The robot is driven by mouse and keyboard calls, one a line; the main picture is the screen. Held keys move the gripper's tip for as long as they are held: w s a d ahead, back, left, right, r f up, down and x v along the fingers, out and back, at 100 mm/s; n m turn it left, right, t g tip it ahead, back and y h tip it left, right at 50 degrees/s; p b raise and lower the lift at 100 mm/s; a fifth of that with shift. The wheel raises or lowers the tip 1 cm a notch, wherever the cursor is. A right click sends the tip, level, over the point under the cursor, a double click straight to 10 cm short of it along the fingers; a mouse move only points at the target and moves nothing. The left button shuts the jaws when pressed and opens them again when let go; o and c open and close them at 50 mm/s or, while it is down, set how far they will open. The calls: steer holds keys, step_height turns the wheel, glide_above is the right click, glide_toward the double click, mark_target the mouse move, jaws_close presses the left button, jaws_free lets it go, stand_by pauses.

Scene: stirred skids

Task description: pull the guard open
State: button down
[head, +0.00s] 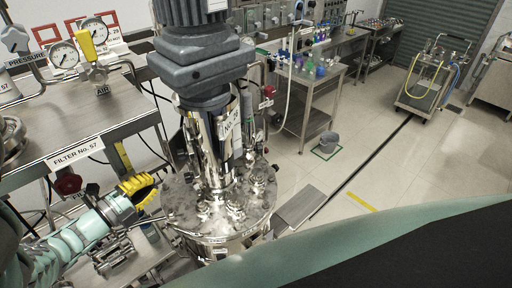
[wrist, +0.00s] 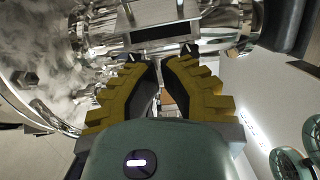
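The guard (head: 209,150) is a polished metal housing around the shaft below the grey motor, upright on the round vessel lid (head: 180,205). It bears a white label, and it looks closed from here, though its far side is hidden. My gripper (head: 150,187) has yellow ribbed fingers and is at the left edge of the lid, left of the guard and apart from it. In the wrist view my gripper (wrist: 157,60) has its fingertips parted with nothing seen between them. Shiny metal with a dark rectangular opening (wrist: 165,32) lies beyond the tips; I cannot tell which part it is.
A steel bench (head: 70,120) with gauges and a "FILTER No. 57" label stands close on the left, above my arm. The grey motor (head: 200,60) rises over the guard. A bucket (head: 328,140) stands on the floor at right, where the floor is mostly clear.

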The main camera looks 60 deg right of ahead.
mark_target(175, 151)
steer(key=d+b, duration=0.3)
steer(key=d, duration=0.7)
steer(key=shift+s, duration=0.3)
steer(key=shift+w, duration=0.1)
